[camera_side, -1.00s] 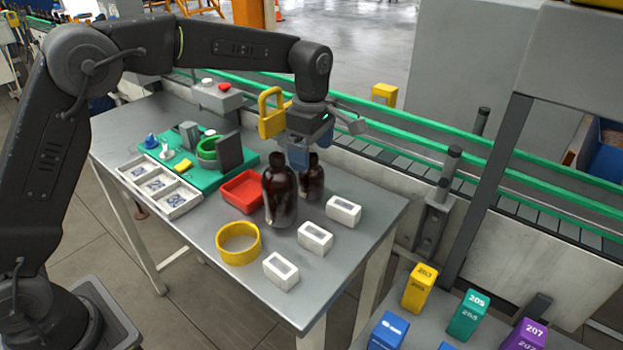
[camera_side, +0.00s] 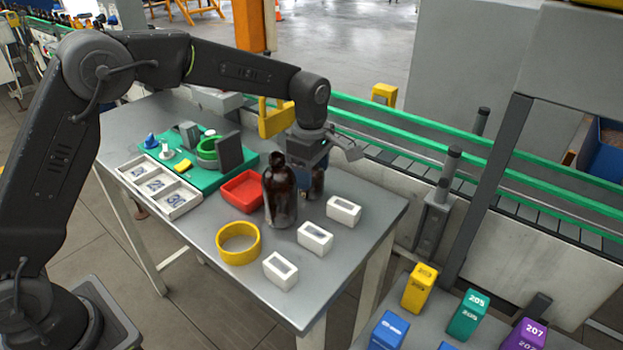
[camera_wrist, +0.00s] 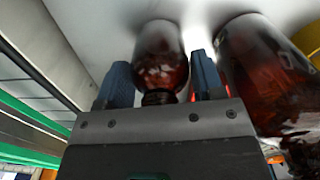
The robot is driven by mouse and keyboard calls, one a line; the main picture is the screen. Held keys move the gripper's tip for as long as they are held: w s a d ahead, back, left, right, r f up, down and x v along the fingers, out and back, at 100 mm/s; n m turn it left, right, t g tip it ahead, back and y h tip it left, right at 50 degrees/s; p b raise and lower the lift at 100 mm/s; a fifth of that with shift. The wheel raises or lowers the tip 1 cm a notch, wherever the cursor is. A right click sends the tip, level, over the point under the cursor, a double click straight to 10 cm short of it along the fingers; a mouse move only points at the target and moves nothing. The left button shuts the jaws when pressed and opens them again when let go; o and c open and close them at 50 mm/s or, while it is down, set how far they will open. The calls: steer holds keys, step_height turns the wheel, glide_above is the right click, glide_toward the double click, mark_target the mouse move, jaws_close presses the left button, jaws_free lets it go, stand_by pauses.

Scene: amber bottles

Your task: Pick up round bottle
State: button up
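Two dark amber bottles stand upright on the grey table. The larger, front bottle (camera_side: 280,198) is in clear view in the side view and shows at the right of the wrist view (camera_wrist: 262,75). The smaller bottle (camera_wrist: 160,58) is behind it and mostly hidden in the side view by my gripper (camera_side: 309,182) and the front bottle. In the wrist view my gripper (camera_wrist: 161,82) has its two blue fingers apart, one on each side of the smaller bottle's neck and shoulder. Gaps seem to show between neck and fingers. Which bottle is the round one I cannot tell.
Several white blocks (camera_side: 315,238), a yellow ring (camera_side: 220,249) and a red tray (camera_side: 236,199) are near the front bottle. A green board (camera_side: 205,181) with parts and a white label tray (camera_side: 129,171) lie left. A green-railed conveyor (camera_side: 400,128) runs behind.

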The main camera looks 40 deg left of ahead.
steer(key=c, duration=0.5)
steer(key=shift+r, duration=0.1)
